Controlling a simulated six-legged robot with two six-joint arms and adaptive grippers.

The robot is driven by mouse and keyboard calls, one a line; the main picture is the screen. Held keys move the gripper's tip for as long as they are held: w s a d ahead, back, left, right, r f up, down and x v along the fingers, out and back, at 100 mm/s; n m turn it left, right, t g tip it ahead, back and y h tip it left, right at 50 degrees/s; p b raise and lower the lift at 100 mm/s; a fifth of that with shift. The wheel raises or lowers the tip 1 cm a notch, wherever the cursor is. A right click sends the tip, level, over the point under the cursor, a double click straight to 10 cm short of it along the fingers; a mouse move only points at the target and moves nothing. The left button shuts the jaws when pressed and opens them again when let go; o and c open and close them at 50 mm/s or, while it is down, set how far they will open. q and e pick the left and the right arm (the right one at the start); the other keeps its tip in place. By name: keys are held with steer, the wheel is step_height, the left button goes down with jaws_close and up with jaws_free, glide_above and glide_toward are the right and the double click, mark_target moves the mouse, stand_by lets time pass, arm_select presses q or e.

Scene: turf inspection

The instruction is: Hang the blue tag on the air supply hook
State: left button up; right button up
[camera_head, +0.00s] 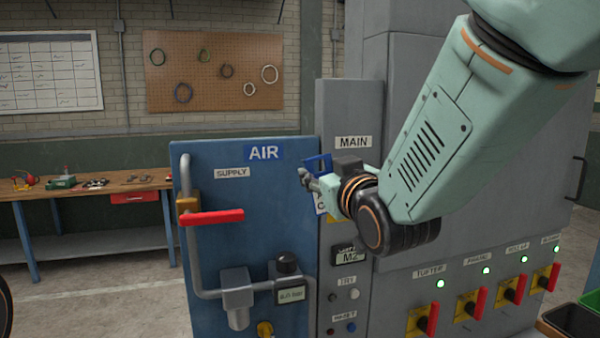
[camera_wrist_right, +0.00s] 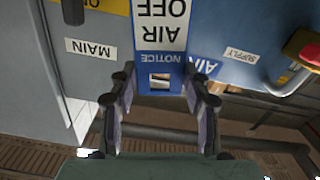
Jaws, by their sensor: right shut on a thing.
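The blue tag (camera_wrist_right: 160,58), with a white field reading AIR OFF, shows upside down in the wrist view between the fingers of my right gripper (camera_head: 308,178). A small slot is in its blue band. In the head view the tag's blue part (camera_head: 318,164) stands at the gripper, in front of the border between the blue AIR panel (camera_head: 262,215) and the grey MAIN panel. The gripper is shut on the tag. The SUPPLY label (camera_head: 232,173) is to the left, above a red valve lever (camera_head: 211,217). I cannot make out the hook. My left gripper is out of view.
A grey pipe (camera_head: 190,255) runs down the AIR panel's left side to a filter (camera_head: 237,296). The grey cabinet with several red switch handles (camera_head: 477,303) stands right. A workbench (camera_head: 95,187) is at the back left. Space before the AIR panel looks clear.

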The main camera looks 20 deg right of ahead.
mark_target(303, 166)
steer(key=shift+w+f, duration=0.15)
steer(key=shift+w, duration=1.95)
steer(key=shift+w+a+f, duration=0.1)
steer(key=shift+w+f, duration=0.1)
steer(key=shift+w, duration=0.75)
steer(key=shift+w+f, duration=0.15)
steer(key=shift+w, duration=0.75)
steer(key=shift+w+f, duration=0.1)
steer(key=shift+w, duration=0.1)
